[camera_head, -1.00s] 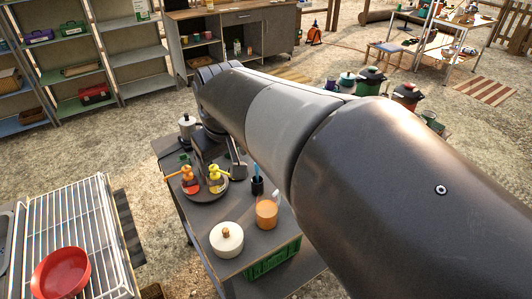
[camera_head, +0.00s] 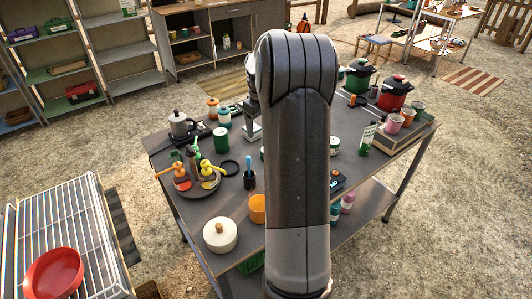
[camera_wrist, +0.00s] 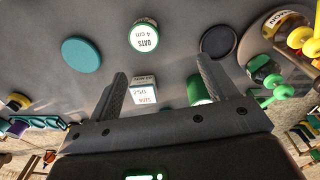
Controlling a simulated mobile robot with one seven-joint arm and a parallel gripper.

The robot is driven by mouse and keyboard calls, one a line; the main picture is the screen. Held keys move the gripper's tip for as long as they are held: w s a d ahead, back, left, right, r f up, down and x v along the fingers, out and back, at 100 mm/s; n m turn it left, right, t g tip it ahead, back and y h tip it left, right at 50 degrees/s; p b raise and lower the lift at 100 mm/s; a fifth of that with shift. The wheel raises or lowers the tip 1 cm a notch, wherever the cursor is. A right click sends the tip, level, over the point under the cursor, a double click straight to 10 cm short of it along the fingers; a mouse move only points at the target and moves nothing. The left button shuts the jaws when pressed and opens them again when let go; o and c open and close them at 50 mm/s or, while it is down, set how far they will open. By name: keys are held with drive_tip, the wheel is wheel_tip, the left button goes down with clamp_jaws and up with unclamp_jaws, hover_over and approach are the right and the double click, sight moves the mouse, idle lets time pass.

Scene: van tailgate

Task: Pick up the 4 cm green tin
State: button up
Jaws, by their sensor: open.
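In the wrist view a round tin with a green rim and a white top labelled "OATS 4 cm" (camera_wrist: 143,37) stands on the grey table, beyond my fingertips. Another green tin (camera_wrist: 198,90) is partly hidden by my right-hand finger; a green tin (camera_head: 221,139) also stands left of my arm in the head view. My gripper (camera_wrist: 161,70) is open and empty. A small white labelled box (camera_wrist: 144,90) shows between the fingers, lower in the picture. In the head view my arm hides the middle of the table, and I cannot make out the labelled tin there.
A teal disc (camera_wrist: 81,55) and a dark ring (camera_wrist: 217,42) flank the labelled tin. In the head view a tray of coloured bottles (camera_head: 197,184), a white lidded pot (camera_head: 220,235) and an orange cup (camera_head: 258,208) stand left; red (camera_head: 394,93) and green pots stand back right.

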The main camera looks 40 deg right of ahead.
drive_tip(key=d+f, duration=0.1)
drive_tip(key=f, duration=0.1)
drive_tip(key=d+f, duration=0.1)
drive_tip(key=f, duration=0.2)
drive_tip(key=d+f, duration=0.1)
drive_tip(key=f, duration=0.2)
drive_tip(key=shift+w+d+f, duration=0.1)
drive_tip(key=shift+w+d, duration=0.2)
drive_tip(key=shift+a+f, duration=0.1)
drive_tip(key=shift+f, duration=2.95)
drive_tip(key=shift+c, duration=0.3)
drive_tip(key=c, duration=1)
drive_tip(key=shift+r, duration=0.1)
